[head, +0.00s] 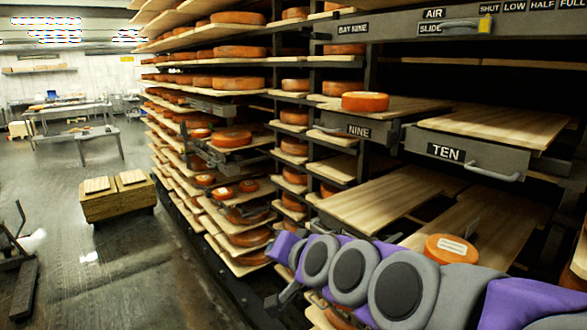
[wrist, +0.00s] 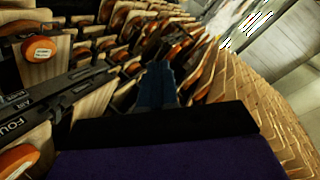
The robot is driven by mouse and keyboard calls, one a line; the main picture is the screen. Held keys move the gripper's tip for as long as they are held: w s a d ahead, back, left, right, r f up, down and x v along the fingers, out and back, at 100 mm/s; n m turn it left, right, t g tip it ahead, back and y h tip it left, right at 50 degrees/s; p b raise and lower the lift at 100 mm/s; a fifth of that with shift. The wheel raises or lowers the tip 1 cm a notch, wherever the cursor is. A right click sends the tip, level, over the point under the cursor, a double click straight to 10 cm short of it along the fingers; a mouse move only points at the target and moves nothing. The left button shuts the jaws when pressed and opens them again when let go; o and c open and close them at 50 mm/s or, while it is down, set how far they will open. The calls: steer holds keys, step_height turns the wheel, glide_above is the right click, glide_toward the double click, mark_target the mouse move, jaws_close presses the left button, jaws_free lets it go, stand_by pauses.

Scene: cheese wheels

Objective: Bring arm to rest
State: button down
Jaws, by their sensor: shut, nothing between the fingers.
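My grey and purple arm reaches across the lower right of the head view, in front of the shelves. My gripper (wrist: 158,88) shows in the middle of the wrist view as dark bluish fingers, shut and empty. In the head view its dark end (head: 284,295) is partly hidden by the arm, low beside the rack. A wheel with a pale label (head: 451,249) sits on a board just behind my arm. It is apart from the fingers.
Wooden shelves with several orange cheese wheels rise along the middle and right. Drawer boards marked NINE (head: 358,131) and TEN (head: 446,153) jut out, with one wheel (head: 365,101) on the NINE board. A wooden crate (head: 117,197) stands on the left floor. The aisle floor (head: 130,255) is mostly clear.

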steer(key=s+d+f+n+g+h+b, duration=0.15)
steer(key=s+f+g, duration=0.25)
steer(key=s+f, duration=0.5)
steer(key=s+d+f+g+h+b, duration=0.1)
steer(key=s+d+f+g, duration=0.2)
steer(key=s+d+f, duration=0.2)
steer(key=s+d+f+n+g+h+b, duration=0.1)
steer(key=s+d+f, duration=0.4)
steer(key=s, duration=0.6)
steer(key=s+d+f+g+h+b, duration=0.1)
steer(key=s+d+f+g+h, duration=0.2)
steer(key=s, duration=0.6)
step_height(320, 180, down, 2)
steer(key=d+g, duration=0.1)
steer(key=d, duration=0.1)
steer(key=shift+d+f+g+b, duration=0.2)
steer(key=shift+d+g+b, duration=0.1)
steer(key=shift+d+g, duration=0.1)
steer(key=shift+a+n, duration=0.15)
steer(key=shift+n, duration=0.1)
